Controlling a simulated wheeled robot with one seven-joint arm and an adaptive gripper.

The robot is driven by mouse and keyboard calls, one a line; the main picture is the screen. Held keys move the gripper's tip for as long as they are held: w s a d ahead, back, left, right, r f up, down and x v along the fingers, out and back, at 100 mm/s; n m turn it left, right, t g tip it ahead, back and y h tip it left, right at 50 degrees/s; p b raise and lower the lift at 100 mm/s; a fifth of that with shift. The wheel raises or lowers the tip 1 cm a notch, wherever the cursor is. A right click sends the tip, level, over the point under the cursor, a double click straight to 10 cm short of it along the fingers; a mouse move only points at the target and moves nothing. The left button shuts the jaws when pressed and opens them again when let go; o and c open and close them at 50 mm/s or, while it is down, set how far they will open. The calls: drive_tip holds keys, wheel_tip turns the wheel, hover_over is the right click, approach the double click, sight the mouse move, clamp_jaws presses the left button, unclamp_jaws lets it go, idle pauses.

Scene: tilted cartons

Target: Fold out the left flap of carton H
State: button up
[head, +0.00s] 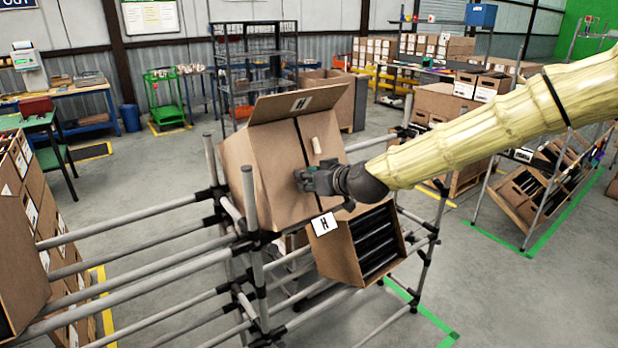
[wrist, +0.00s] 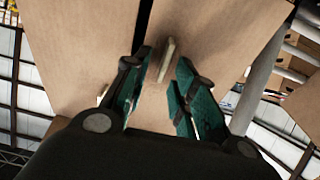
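Carton H (head: 262,178) is a brown box tilted on a pipe rack. Its upper flap (head: 300,103), with an H label, stands folded out. The left and right flaps lie closed, with a dark seam between them. A light tab (head: 317,145) stands out right of the seam. It shows between the fingers in the wrist view (wrist: 166,60); I cannot tell whether they touch it. A second light piece (wrist: 102,93) is partly hidden by the left finger. My gripper (head: 301,181) is open, close in front of the carton's lower face, in the wrist view (wrist: 164,70) too.
A white H card (head: 323,224) is below the carton. A lower open carton (head: 335,256) holds black items under my gripper. Rack pipes (head: 130,232) run to the left, and a post (head: 249,198) stands at the carton's left side.

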clamp_jaws()
drive_tip(key=shift+s+r, duration=0.1)
idle(0.4)
